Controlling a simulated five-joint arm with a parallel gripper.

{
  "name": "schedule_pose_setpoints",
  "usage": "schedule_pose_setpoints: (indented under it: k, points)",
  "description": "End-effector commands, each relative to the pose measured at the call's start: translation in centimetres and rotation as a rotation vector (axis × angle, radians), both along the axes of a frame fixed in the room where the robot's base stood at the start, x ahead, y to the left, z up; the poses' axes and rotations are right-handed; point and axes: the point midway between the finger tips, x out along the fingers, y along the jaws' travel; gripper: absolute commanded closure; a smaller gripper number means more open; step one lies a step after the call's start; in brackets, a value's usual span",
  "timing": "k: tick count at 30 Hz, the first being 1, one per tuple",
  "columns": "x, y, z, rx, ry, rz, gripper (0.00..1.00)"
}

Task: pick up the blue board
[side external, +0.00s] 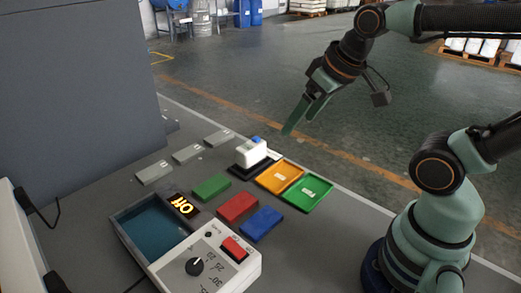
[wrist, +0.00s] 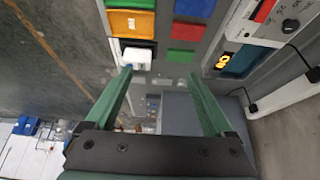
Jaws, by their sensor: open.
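The blue board (side external: 261,224) lies flat on the grey table, in front of the red board (side external: 238,207) in the side view. In the wrist view the blue board (wrist: 195,8) is at the top edge, partly cut off, beyond the red board (wrist: 188,31) and green board (wrist: 181,56). My gripper (side external: 299,124) is open and empty, raised above the far side of the table, well away from the blue board. In the wrist view its fingers (wrist: 160,74) are spread apart with nothing between them.
An orange tray (side external: 279,177) and green tray (side external: 306,194) lie right of the boards. A white block (side external: 252,152) stands on a black base behind them. A teal-filled tank (side external: 151,229) and a control box (side external: 207,262) stand at the front left. A grey panel (side external: 70,90) rises at left.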

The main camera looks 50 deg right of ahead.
Motion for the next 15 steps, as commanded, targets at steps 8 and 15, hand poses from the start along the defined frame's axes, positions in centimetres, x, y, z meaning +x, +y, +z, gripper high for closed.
schedule_pose_setpoints:
  k: [8,15]
  points:
    - [0.0,0.0,0.0,0.001,0.001,-0.002,0.0]
    - [0.9,1.1,-1.4,0.109,0.077,-0.189,0.0]
